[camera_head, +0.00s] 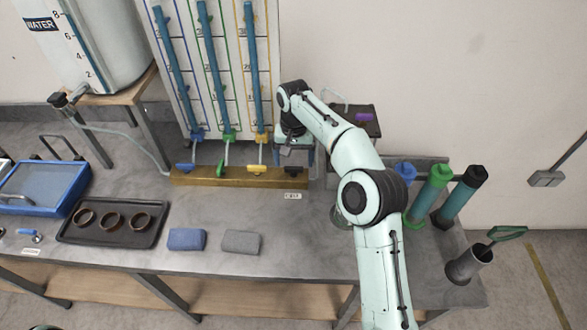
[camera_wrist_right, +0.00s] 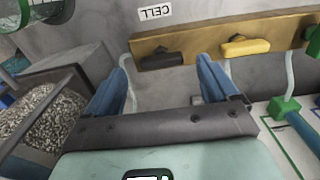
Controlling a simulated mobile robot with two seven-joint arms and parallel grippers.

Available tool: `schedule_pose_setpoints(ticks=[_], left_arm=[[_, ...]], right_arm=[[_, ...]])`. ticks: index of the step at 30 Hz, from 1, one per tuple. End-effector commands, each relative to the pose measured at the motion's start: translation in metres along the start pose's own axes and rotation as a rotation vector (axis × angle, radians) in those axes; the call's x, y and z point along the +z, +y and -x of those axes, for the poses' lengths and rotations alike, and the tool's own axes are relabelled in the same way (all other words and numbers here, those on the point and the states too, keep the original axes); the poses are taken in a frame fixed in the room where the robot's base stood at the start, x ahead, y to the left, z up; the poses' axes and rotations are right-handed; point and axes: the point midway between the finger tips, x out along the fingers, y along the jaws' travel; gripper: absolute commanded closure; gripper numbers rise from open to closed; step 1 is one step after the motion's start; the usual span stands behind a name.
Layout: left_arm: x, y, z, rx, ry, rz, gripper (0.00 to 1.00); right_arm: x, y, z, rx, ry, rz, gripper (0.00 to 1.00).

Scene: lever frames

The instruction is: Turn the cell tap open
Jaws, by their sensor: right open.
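The cell tap has a black handle (camera_head: 290,169) at the right end of a brass manifold bar (camera_head: 240,180). A white CELL label (camera_head: 292,196) lies just in front of it. In the right wrist view the black handle (camera_wrist_right: 162,60) sits on the brass bar (camera_wrist_right: 200,37), lying roughly along it. My right gripper (camera_head: 295,160) is over this end of the bar. In its wrist view the two blue fingers (camera_wrist_right: 163,78) are apart, one to each side of the handle's line, with nothing between them. I cannot tell whether they touch the handle. My left gripper is not in view.
Yellow (camera_head: 257,168), green (camera_head: 221,168) and blue (camera_head: 185,167) tap handles share the bar; the yellow one is close beside my right finger. Tubes rise behind. A gravel-filled container (camera_wrist_right: 40,115) is near the other finger. Cloths (camera_head: 187,239) lie in front on the bench.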

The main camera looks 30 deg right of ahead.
Motion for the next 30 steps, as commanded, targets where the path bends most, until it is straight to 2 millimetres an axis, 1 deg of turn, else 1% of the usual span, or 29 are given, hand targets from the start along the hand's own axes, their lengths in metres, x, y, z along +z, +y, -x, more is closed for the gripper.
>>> schedule_pose_setpoints(ticks=[1, 6, 10, 17, 18, 20, 21, 23, 30], left_arm=[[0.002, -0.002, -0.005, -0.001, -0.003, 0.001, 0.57], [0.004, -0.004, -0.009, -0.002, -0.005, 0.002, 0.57], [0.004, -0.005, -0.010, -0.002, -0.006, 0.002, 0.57], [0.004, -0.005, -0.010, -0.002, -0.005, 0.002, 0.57], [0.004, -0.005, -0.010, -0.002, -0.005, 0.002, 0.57], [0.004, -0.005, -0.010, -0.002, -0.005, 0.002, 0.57], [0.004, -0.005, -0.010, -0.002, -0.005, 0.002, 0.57], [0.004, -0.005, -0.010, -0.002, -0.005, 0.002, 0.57], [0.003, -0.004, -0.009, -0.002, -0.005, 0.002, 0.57]], right_arm=[[0.001, 0.000, -0.011, 0.000, -0.002, 0.000, 0.13], [0.000, -0.001, -0.028, -0.002, 0.000, 0.000, 0.13], [0.000, 0.000, -0.032, -0.002, 0.001, 0.000, 0.13], [0.000, -0.001, -0.032, -0.002, 0.002, 0.000, 0.13], [0.000, -0.001, -0.032, -0.002, 0.002, 0.000, 0.16], [0.000, -0.001, -0.032, -0.002, 0.002, 0.000, 0.36], [0.000, -0.001, -0.032, -0.002, 0.002, 0.000, 0.49], [0.000, -0.001, -0.032, -0.002, 0.002, 0.000, 0.68], [0.000, -0.001, -0.032, -0.002, 0.002, 0.010, 0.69]])
